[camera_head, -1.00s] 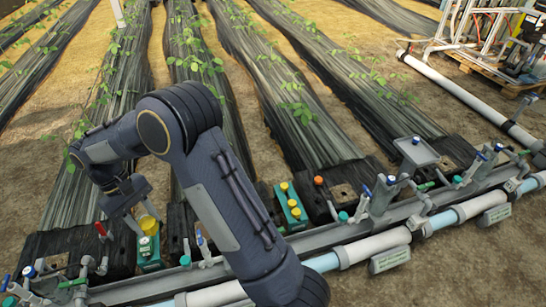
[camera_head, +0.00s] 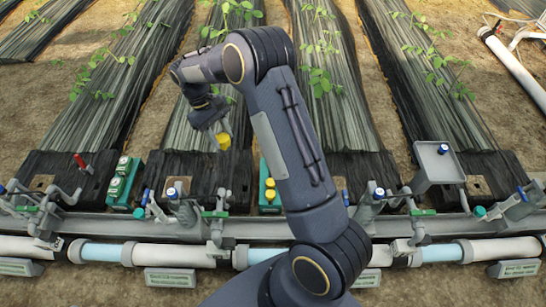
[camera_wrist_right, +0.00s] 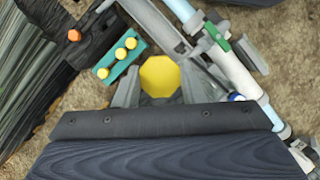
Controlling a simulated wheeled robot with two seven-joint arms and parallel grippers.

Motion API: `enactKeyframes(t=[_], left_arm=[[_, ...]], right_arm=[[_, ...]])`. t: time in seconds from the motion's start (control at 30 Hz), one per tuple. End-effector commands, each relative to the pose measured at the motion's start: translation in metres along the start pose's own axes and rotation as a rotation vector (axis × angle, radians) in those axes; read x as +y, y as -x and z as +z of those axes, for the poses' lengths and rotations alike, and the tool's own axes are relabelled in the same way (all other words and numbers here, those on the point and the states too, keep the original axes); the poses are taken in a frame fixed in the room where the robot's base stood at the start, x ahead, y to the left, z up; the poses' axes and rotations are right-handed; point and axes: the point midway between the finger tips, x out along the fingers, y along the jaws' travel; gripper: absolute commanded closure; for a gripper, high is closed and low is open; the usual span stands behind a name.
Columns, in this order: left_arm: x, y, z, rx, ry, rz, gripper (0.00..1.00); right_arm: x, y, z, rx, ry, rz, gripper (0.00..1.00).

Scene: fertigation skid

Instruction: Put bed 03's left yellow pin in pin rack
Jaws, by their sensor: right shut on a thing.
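My right gripper (camera_head: 219,128) is shut on a yellow pin (camera_head: 223,141), holding it in the air above the dark bed covers. In the right wrist view the pin's yellow octagonal head (camera_wrist_right: 160,76) sits between my gripper's two fingers (camera_wrist_right: 160,92). A green block (camera_head: 268,196) holds several yellow pins and is partly hidden by my right arm; it also shows in the wrist view (camera_wrist_right: 104,73). Another green block (camera_head: 122,184) with pale round tops stands at left. I cannot tell which is the pin rack. My left gripper is out of view.
A grey rail with valves (camera_head: 180,228) and a white-and-blue pipe (camera_head: 185,252) run across the front. A grey tray (camera_head: 438,170) on a post stands at right. A red handle (camera_head: 80,160) sticks up at left. An orange cap (camera_wrist_right: 74,36) shows in the wrist view.

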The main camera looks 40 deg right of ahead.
Motion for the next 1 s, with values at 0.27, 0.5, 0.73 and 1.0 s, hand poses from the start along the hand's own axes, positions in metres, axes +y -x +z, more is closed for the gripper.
enactKeyframes(t=[0.27,0.5,0.73,1.0], left_arm=[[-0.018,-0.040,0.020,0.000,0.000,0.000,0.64],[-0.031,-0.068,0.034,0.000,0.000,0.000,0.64],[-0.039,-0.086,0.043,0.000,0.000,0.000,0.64],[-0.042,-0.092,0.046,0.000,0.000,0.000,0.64]], right_arm=[[0.077,-0.107,-0.063,-0.004,0.218,0.092,0.84],[0.139,-0.197,-0.099,-0.003,0.414,0.174,0.84],[0.183,-0.265,-0.116,0.000,0.565,0.238,0.84],[0.200,-0.293,-0.121,0.003,0.634,0.269,0.84]])
